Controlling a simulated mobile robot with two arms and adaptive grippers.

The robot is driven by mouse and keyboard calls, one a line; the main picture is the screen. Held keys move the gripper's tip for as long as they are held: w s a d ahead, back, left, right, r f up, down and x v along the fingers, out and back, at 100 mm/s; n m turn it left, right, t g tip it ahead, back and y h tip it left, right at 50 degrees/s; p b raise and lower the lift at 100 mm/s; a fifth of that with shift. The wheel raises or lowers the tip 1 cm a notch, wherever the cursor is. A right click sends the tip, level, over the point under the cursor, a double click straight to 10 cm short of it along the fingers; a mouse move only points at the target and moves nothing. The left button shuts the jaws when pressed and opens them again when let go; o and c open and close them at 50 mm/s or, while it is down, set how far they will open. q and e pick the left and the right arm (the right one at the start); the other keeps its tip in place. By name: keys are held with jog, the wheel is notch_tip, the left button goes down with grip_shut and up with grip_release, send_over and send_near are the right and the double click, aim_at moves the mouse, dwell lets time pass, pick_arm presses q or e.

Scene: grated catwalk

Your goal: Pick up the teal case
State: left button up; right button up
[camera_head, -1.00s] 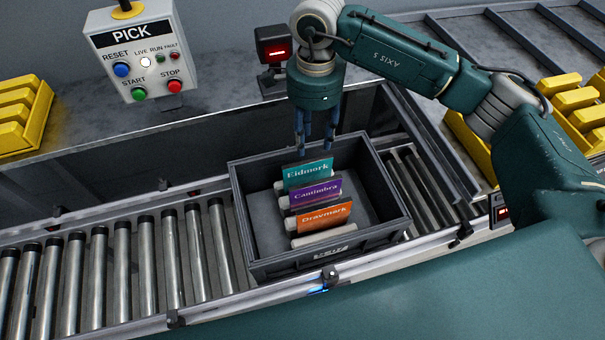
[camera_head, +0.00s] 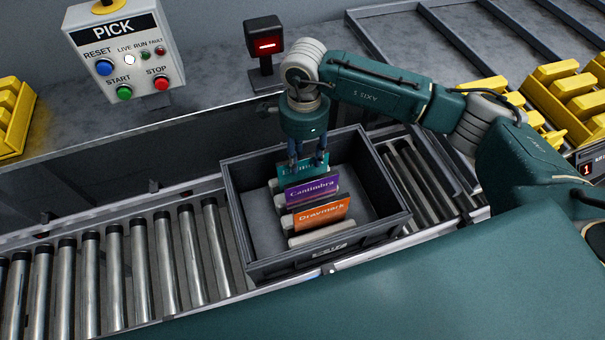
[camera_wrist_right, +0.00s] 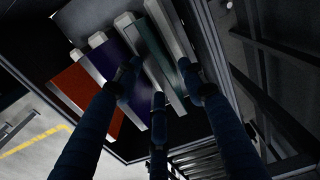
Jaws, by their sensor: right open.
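The teal case (camera_head: 301,170) stands in a dark grey crate, at the back of a row of cases in a rack. It also shows in the right wrist view (camera_wrist_right: 158,58). My right gripper (camera_head: 308,158) is open and points down at the top of the teal case. Its blue fingers cover part of the case's lettering. In the wrist view its fingers (camera_wrist_right: 160,95) spread around the upper part of the teal case; I cannot tell whether they touch it. My left gripper is not in view.
A purple case (camera_head: 312,190) and an orange case (camera_head: 322,213) stand in front of the teal one. The crate (camera_head: 378,222) sits on a roller conveyor (camera_head: 140,265). A PICK button box (camera_head: 125,60), a small red-lit display (camera_head: 265,45) and yellow blocks (camera_head: 565,95) are behind.

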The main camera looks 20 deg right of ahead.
aim_at(303, 178)
notch_tip(303, 178, down, 2)
jog(key=shift+s+a+f+p, duration=0.1)
jog(key=shift+s+f+p, duration=0.05)
jog(key=shift+p, duration=0.25)
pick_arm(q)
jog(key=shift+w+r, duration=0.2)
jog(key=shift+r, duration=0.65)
pick_arm(e)
jog(key=shift+f, duration=0.45)
jog(key=shift+c, duration=0.2)
grip_shut()
